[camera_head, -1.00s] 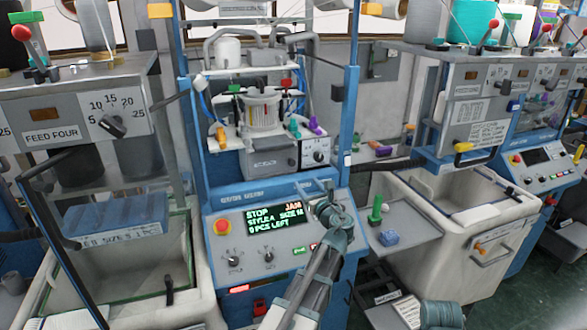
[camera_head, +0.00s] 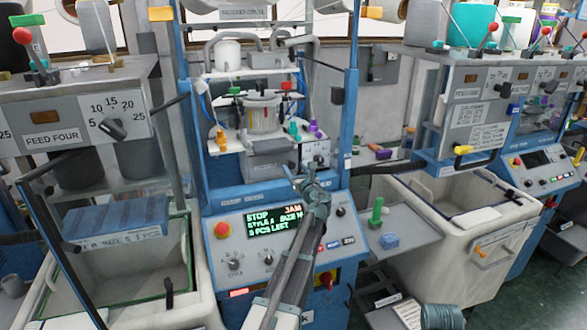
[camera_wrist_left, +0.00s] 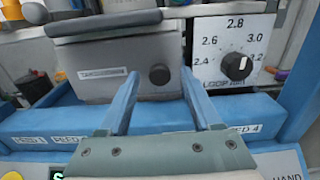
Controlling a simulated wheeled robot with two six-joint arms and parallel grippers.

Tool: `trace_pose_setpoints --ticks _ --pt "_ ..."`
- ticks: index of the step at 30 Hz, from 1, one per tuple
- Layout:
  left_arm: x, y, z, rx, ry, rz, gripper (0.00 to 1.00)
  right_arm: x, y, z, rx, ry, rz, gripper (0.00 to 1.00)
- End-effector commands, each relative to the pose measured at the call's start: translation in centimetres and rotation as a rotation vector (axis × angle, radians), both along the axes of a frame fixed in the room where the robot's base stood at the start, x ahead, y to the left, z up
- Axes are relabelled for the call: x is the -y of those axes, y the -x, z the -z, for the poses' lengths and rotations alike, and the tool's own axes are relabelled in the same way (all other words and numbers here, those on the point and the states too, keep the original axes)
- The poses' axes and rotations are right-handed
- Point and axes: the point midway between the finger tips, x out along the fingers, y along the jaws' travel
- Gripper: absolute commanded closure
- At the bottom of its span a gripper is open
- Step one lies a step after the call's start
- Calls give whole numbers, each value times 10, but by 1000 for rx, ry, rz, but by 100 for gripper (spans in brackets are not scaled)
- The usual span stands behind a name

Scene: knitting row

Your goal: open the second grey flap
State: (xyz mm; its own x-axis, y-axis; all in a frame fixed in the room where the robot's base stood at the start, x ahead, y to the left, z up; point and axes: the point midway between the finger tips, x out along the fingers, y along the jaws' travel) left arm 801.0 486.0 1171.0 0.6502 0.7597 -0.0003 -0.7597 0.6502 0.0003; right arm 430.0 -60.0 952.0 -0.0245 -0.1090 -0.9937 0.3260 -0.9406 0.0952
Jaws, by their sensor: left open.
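A grey housing with a small label and a round black knob (camera_wrist_left: 159,75) fills the middle of the left wrist view. A darker grey flap-like plate (camera_wrist_left: 104,24) lies along its top, tilted. The housing also shows in the head view (camera_head: 270,168) on the middle machine. I cannot tell which piece counts as the second flap. My left gripper (camera_wrist_left: 160,78) is open, its two blue fingers apart in front of the housing with nothing between them; contact cannot be told. In the head view it (camera_head: 302,182) is above the machine's display. The right gripper is not in view.
A blue rail with feed labels (camera_wrist_left: 48,123) runs below the housing. A white dial plate (camera_wrist_left: 233,50) stands to its right. The lit display (camera_head: 273,222) and red stop button (camera_head: 222,229) sit lower. Blue uprights (camera_head: 350,110) flank the work space.

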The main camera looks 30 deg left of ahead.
Motion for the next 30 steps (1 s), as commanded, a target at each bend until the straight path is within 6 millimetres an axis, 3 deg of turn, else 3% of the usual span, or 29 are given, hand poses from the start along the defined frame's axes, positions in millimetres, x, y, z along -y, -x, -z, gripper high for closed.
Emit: trace_pose_setpoints --ticks 6,15,25,26,30 --pt "-10 -9 0 0 0 0 35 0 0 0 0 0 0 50" --pt "-11 -9 0 0 0 0 37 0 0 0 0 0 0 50" --pt "-10 -9 0 0 0 0 96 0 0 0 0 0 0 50" --pt "-10 -9 0 0 0 0 100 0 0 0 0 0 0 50" --pt "-10 -9 0 0 0 0 100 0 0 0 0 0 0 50"
